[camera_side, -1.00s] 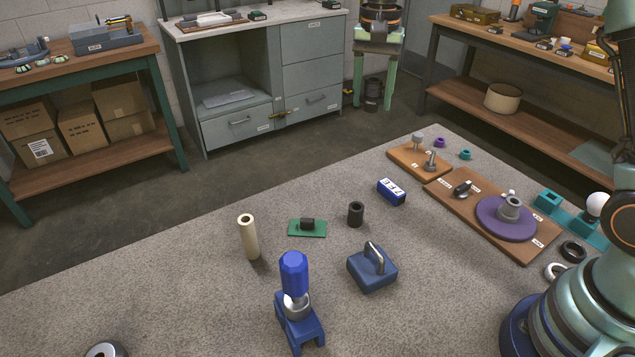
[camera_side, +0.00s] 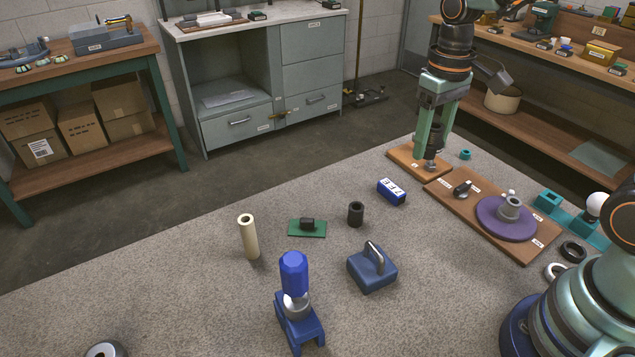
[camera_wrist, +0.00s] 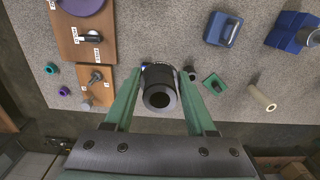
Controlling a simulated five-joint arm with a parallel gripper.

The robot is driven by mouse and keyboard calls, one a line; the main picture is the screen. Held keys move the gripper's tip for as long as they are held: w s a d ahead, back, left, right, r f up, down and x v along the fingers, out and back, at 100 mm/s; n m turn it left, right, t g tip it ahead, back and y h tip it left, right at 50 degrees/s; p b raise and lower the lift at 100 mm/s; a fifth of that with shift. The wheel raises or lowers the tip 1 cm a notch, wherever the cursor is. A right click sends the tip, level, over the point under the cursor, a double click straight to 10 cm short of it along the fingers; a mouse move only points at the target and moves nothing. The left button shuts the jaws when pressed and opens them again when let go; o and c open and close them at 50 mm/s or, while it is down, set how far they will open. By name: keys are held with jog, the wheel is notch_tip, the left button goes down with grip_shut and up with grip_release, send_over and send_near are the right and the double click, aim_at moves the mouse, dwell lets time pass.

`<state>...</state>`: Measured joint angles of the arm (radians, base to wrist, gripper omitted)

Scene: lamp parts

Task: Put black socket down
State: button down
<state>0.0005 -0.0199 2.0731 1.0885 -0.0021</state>
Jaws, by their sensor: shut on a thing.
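My gripper (camera_side: 431,152) reaches down over the back of the mat, by the orange-brown board (camera_side: 402,158) with metal pegs. In the wrist view its two green fingers (camera_wrist: 160,76) are shut on the black socket (camera_wrist: 160,92), a short hollow black cylinder with its round opening toward the camera. The socket sits between the fingers near their tips. In the side view the fingers and pegs overlap, so the socket is hard to make out, and I cannot tell its height above the mat.
A second black cylinder (camera_side: 356,214) stands on the mat, near a blue labelled block (camera_side: 391,192), a green pad (camera_side: 307,228) and a cream tube (camera_side: 248,237). A larger board (camera_side: 520,247) holds a purple disc (camera_side: 492,225).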

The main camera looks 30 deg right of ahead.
jog(key=shift+s+f, duration=0.3)
jog(key=shift+f, duration=0.05)
jog(key=w+a+r+n, duration=0.25)
jog(key=w+a, duration=0.35)
jog(key=w, duration=0.4)
jog(key=n, duration=0.2)
send_over(299, 209)
notch_tip(299, 209, down, 20)
jog(key=shift+f, duration=0.15)
jog(key=shift+c, duration=1.1)
grip_release()
